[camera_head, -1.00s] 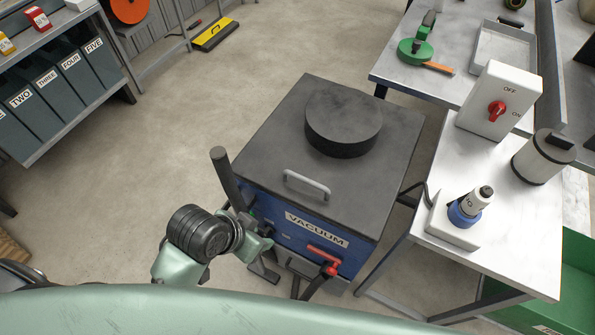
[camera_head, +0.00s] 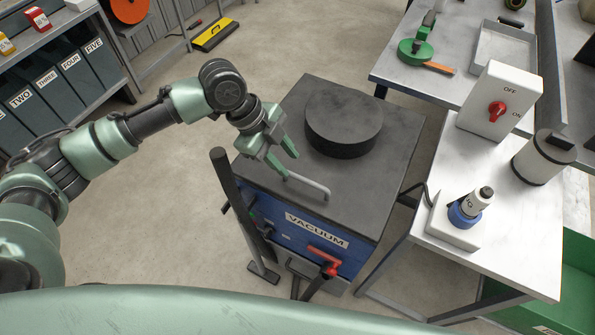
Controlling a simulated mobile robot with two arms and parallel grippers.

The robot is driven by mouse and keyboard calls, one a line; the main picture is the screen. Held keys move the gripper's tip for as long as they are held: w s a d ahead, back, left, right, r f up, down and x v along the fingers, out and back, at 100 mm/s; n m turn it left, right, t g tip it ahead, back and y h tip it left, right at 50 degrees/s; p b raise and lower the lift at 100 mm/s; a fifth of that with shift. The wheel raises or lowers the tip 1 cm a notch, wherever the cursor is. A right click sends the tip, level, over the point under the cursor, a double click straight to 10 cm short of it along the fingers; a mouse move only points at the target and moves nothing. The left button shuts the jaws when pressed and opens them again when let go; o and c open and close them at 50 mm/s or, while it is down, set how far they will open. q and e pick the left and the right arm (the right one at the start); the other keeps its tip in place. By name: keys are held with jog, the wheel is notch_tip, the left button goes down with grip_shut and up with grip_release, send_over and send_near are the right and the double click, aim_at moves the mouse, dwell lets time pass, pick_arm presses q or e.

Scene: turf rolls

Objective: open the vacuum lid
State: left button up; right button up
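The blue vacuum box (camera_head: 316,228), labelled VACUUM, stands on the floor in the middle. Its dark grey lid (camera_head: 385,182) lies flat and closed on top. A grey bar handle (camera_head: 312,189) sits near the lid's front edge, and a thick black disc (camera_head: 343,125) is at the lid's back. My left gripper (camera_head: 291,162) is over the front left of the lid, by the handle's left end. Its fingers are apart with nothing seen between them. I cannot tell whether a finger touches the handle. My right gripper is out of view.
A red lever (camera_head: 325,256) is on the box's front, and a dark upright post (camera_head: 236,200) stands at its left. At right, a white table (camera_head: 490,245) holds a red-knob switch box (camera_head: 499,102). Open floor lies behind and left.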

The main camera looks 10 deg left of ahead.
aim_at(302, 178)
pick_arm(q)
jog(key=x, duration=0.2)
jog(key=p+x, duration=0.1)
jog(key=x, duration=0.4)
jog(key=shift+w+a+f, duration=0.1)
jog(key=shift+w+f, duration=0.05)
jog(key=shift+w, duration=0.1)
jog(key=c, duration=0.7)
grip_shut()
dwell(0.5)
